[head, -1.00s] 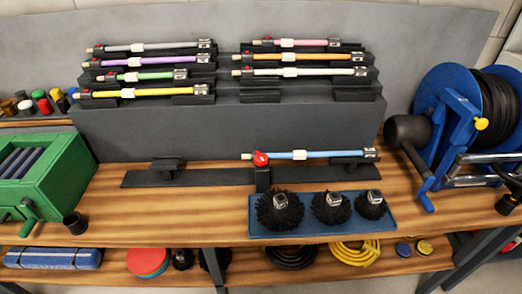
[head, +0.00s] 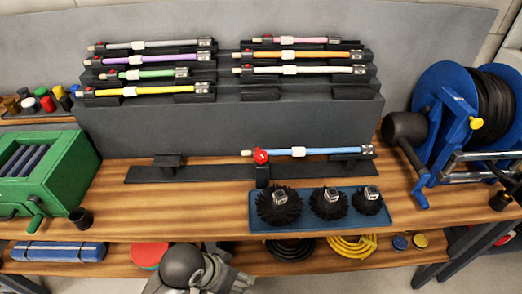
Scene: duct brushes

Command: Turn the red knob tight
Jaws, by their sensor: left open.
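The red knob (head: 260,157) sits near the left end of a blue rod (head: 312,152). The rod lies level in the front black holder (head: 140,174) on the wooden bench, with its pale tip pointing left. My left gripper (head: 240,280) is low at the bottom edge of the head view, in front of the bench and well below the knob. It is open and empty, touching nothing that I can see, and partly cut off by the frame. My right gripper is not in view.
A blue tray (head: 295,221) with three black brushes lies in front of the rod. A dark stepped rack (head: 230,118) of coloured rods stands behind. A green crank box (head: 60,185) is at left, a blue hose reel (head: 440,100) at right. Bare wood (head: 160,205) lies front left.

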